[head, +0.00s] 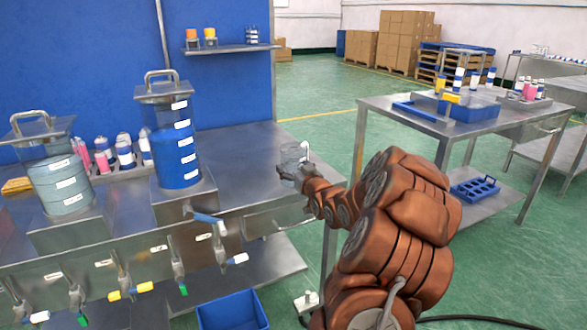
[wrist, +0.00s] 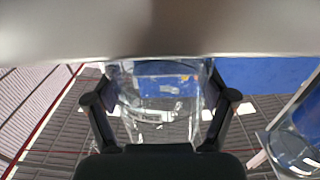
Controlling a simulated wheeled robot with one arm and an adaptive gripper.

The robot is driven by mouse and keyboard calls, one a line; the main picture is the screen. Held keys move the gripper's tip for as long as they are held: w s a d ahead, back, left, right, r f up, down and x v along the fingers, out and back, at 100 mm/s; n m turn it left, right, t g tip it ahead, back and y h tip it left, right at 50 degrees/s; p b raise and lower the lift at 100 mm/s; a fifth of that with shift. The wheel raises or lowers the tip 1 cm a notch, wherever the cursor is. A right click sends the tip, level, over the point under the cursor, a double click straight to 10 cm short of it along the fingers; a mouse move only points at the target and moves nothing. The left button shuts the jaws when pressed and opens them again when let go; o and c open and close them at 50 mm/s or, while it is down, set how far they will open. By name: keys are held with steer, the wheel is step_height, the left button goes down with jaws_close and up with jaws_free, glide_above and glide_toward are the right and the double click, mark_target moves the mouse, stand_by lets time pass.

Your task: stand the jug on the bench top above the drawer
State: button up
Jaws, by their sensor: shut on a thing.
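The clear jug (head: 292,156) is at the right end of the steel bench top (head: 250,165), with a pale handle on its right. My gripper (head: 293,173) is shut on the jug. In the wrist view the see-through jug (wrist: 158,100) sits between the two dark fingers (wrist: 160,103), with a small white label on it. I cannot tell whether its base touches the bench top or is just above it. The drawer (head: 277,220) is in the bench front, below this end; my arm hides part of that area.
A blue tank (head: 176,155) and a grey tank (head: 62,183) stand on the bench to the left, with valves (head: 120,275) in front. Several bottles (head: 122,150) stand behind them. A blue bin (head: 232,310) is below. The bench top right of the blue tank is clear.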

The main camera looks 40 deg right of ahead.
steer(key=shift+f, duration=0.15)
steer(key=o, duration=1.5)
steer(key=shift+r, duration=0.2)
steer(key=v, duration=1.2)
